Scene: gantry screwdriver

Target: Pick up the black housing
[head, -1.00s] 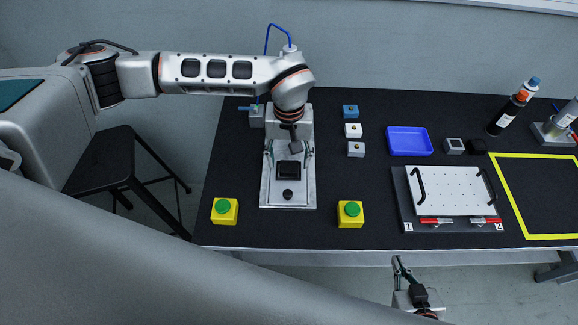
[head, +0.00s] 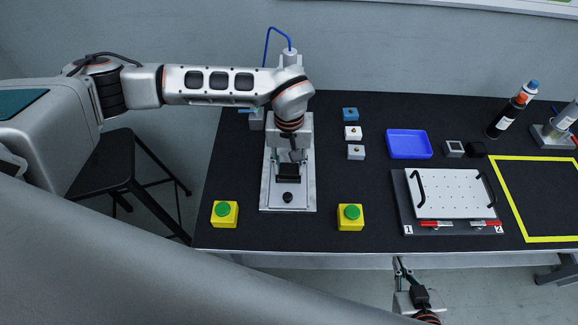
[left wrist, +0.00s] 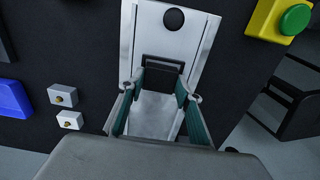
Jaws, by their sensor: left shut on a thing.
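The black housing (head: 289,174) is at the metal screwdriver fixture (head: 268,193) on the dark table. My left gripper (head: 290,161) reaches down over it from behind, its fingers drawn in on the housing. In the left wrist view, the housing (left wrist: 163,63) shows as a dark frame between the fingertips of my left gripper (left wrist: 161,76), with teal pads at its two sides. Whether it still rests on the fixture or is slightly raised I cannot tell. My right gripper (head: 403,268) is low at the table's front edge, away from the housing; its jaw opening is unclear.
Yellow boxes with green buttons stand left (head: 225,213) and right (head: 351,216) of the fixture's front. Small blue and white blocks (head: 353,133) and a blue tray (head: 409,144) lie to the right. A white perforated plate with handles (head: 449,195) is further right.

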